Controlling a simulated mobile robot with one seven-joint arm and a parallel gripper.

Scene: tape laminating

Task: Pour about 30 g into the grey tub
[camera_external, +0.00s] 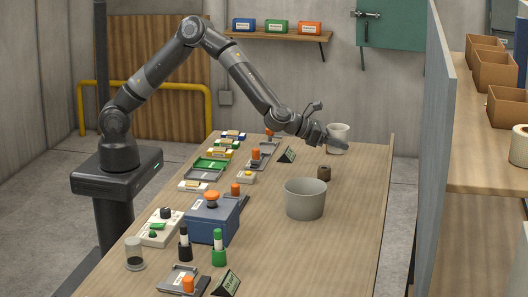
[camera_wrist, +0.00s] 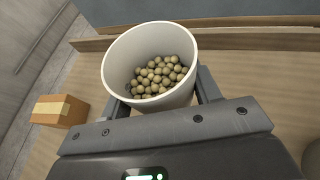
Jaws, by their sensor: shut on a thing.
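A white cup (camera_external: 339,134) is held in my gripper (camera_external: 336,145) near the far end of the table. It looks roughly upright. In the wrist view the cup (camera_wrist: 122,64) sits between the two fingers of my gripper (camera_wrist: 160,100), which is shut on it. Many small beige balls (camera_wrist: 160,76) lie inside the cup, well below its rim. The grey tub (camera_external: 305,200) stands on the table, nearer the camera than the cup and a little to its left. Its inside is mostly hidden. A grey rounded edge at the lower right of the wrist view may be the tub.
A blue box with an orange knob (camera_external: 212,221), green and black bottles and several trays fill the table's left side. A cardboard box (camera_wrist: 60,110) shows in the wrist view. The table right of the tub is clear.

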